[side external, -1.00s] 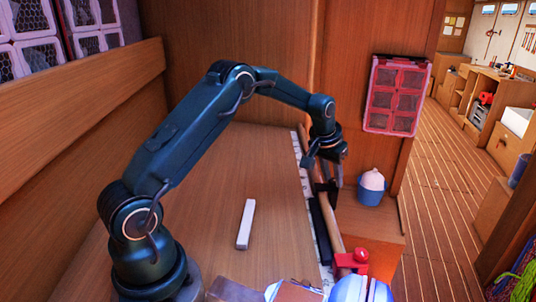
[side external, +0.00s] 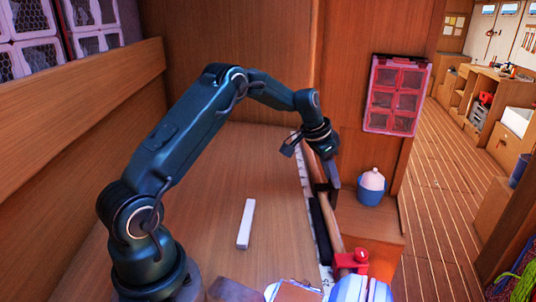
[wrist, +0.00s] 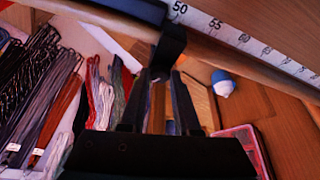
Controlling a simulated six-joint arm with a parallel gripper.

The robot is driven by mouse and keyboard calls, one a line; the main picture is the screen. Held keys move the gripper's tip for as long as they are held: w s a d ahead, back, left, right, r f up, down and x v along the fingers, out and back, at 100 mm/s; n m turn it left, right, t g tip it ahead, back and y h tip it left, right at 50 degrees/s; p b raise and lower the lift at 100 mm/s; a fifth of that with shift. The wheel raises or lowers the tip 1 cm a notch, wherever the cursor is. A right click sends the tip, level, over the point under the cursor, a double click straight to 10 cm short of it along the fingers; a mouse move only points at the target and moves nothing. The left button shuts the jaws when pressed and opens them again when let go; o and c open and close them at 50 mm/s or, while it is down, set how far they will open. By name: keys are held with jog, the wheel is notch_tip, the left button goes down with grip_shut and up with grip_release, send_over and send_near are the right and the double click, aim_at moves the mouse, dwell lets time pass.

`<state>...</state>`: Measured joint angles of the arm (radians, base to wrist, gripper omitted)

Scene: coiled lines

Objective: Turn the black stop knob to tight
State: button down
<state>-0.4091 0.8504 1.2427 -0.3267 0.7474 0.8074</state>
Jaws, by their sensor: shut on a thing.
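The black stop knob (wrist: 168,48) shows at the wooden rail in the wrist view, between my fingertips. My gripper (wrist: 160,76) is shut on it, with one dark finger on each side. In the side view my gripper (side external: 329,182) is at the rail (side external: 335,229), tilted, and its fingers partly hide the black stop (side external: 321,190). I cannot read from these frames how tight the knob is. A red stop (side external: 352,261) with a red knob sits at the near end of the rail.
A white ruler strip (side external: 308,198) and a dark bar (side external: 320,232) run along the rail. A blue cup (side external: 370,194) with a pale top stands right of my gripper. A white block (side external: 245,224) lies on the bench. Hanging cords (wrist: 45,85) show in the wrist view.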

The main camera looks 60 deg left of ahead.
jog(key=m, duration=0.2)
jog(key=m+h, duration=0.1)
jog(key=shift+w+a+m+g, duration=0.1)
jog(key=shift+a+m+g, duration=0.1)
jog(key=shift+m+g, duration=0.15)
jog(key=shift+m+g+h, duration=0.25)
jog(key=shift+m+h, duration=0.35)
jog(key=shift+m, duration=0.75)
jog(key=shift+r+m+h, duration=0.1)
jog(key=shift+m+h, duration=0.2)
jog(key=shift+m, duration=0.4)
jog(key=c, duration=0.6)
grip_release()
jog(key=shift+g, duration=0.3)
jog(key=shift+a+r, duration=0.15)
jog(key=shift+r, duration=0.2)
jog(key=shift+s+a+r, duration=0.2)
jog(key=shift+a, duration=0.05)
jog(key=s+a, duration=0.2)
jog(key=a, duration=0.1)
jog(key=s+a, duration=0.5)
jog(key=shift+s+a, duration=0.3)
jog(key=shift+a, duration=0.1)
